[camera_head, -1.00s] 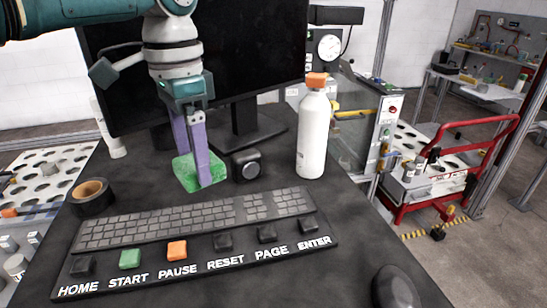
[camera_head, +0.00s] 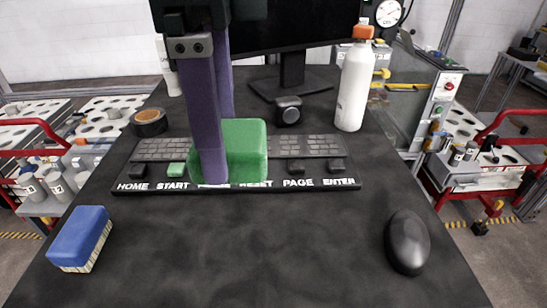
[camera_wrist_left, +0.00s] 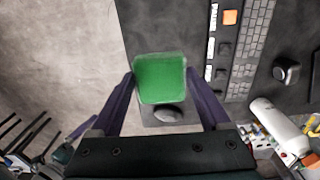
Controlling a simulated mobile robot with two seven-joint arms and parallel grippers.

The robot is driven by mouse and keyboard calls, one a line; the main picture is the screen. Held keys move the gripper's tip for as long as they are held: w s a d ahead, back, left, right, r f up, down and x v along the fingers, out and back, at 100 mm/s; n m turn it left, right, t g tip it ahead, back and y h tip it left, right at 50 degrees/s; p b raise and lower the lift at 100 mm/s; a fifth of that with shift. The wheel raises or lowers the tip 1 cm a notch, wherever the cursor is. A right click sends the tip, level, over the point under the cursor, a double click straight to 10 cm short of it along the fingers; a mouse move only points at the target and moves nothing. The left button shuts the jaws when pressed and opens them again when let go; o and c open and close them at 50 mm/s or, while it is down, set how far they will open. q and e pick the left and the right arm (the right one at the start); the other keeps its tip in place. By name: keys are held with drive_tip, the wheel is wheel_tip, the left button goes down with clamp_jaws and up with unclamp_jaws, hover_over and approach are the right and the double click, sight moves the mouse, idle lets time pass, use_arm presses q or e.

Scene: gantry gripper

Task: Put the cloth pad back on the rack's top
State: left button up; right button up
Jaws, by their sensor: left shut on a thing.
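The green block-like pad (camera_head: 245,150), which I take for the cloth pad, is held in my left gripper (camera_head: 217,155). The gripper's purple fingers are shut on it, one in front and one mostly behind it. In the head view it covers the middle of the keyboard and label strip. In the left wrist view the pad (camera_wrist_left: 160,78) sits between the finger ends of the gripper (camera_wrist_left: 165,82). I cannot tell which thing is the task's rack. My right gripper is not in view.
On the dark desk (camera_head: 270,245) are a keyboard (camera_head: 300,146), a mouse (camera_head: 407,242), a blue-topped brush (camera_head: 80,238), a tape roll (camera_head: 150,121), a small black device (camera_head: 288,110) and a white bottle (camera_head: 353,90). The monitor (camera_head: 300,30) stands behind. The desk's front middle is clear.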

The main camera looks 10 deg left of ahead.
use_arm(q)
wheel_tip(320, 180, down, 16)
drive_tip(key=shift+f+p, duration=0.1)
drive_tip(key=shift+p, duration=0.4)
drive_tip(key=shift+f, duration=0.1)
drive_tip(key=o, duration=1.2)
drive_tip(key=shift+c, duration=0.2)
